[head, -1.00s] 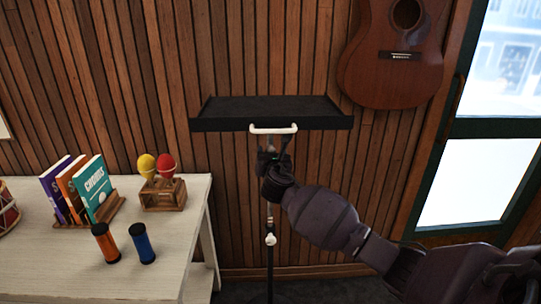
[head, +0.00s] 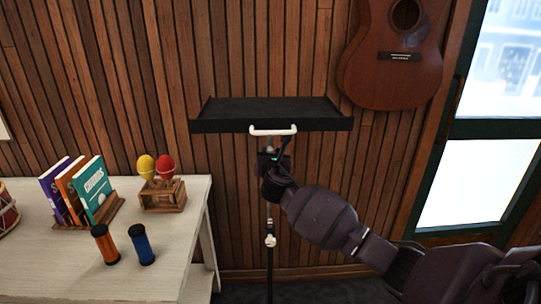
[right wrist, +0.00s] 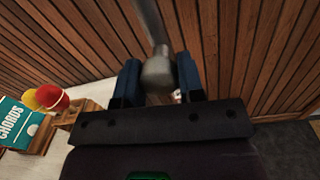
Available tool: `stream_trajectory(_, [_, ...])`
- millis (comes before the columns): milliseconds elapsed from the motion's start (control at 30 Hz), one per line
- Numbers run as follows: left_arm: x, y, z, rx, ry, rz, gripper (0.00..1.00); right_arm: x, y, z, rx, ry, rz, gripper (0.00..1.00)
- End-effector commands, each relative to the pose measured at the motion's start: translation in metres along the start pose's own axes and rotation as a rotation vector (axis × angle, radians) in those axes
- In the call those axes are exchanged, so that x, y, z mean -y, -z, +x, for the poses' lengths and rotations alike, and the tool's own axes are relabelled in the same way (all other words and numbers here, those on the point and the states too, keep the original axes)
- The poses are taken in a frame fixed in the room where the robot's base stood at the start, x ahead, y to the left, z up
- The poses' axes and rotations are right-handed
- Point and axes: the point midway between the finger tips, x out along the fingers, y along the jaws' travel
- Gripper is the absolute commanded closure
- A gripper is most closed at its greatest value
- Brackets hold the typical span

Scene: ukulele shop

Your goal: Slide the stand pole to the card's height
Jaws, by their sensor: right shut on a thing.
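The black music stand's tray (head: 270,113) is level against the wood wall, with a white handle (head: 272,131) on its front edge. Its thin grey pole (head: 269,215) runs down from the tray, with a pale collar (head: 270,241) above a darker lower tube. My right gripper (head: 271,157) is just below the tray, shut on the pole. In the right wrist view, its blue fingers (right wrist: 158,80) stand either side of a rounded grey part of the pole (right wrist: 158,68). I cannot make out a card. My left gripper is out of view.
A pale table (head: 185,245) at left holds books (head: 80,190), maracas in a wooden holder (head: 162,195) and two shakers (head: 141,245). A guitar (head: 392,60) hangs at upper right, beside a glazed door (head: 490,180).

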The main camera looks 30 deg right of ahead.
Motion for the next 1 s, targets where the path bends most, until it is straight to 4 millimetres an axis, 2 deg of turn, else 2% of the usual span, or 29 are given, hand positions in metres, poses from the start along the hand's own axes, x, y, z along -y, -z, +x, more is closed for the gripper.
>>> stream_trajectory(167, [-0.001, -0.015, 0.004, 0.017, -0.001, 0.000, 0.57, 0.004, 0.029, -0.001, -0.007, 0.000, -0.004, 1.00])
stream_trajectory(267, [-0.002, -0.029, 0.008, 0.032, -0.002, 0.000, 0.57, 0.009, 0.056, -0.001, -0.011, 0.001, -0.006, 1.00])
stream_trajectory(400, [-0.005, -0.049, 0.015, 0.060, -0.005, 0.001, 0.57, 0.016, 0.102, -0.001, -0.016, 0.001, -0.009, 1.00])
stream_trajectory(700, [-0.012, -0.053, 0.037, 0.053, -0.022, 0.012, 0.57, 0.030, 0.192, -0.003, -0.021, 0.001, -0.009, 1.00])
stream_trajectory(800, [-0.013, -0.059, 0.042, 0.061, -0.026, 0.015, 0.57, 0.033, 0.212, -0.003, -0.019, 0.001, -0.008, 1.00])
stream_trajectory(1000, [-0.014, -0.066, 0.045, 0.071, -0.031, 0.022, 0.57, 0.037, 0.236, -0.002, -0.011, 0.001, -0.004, 1.00])
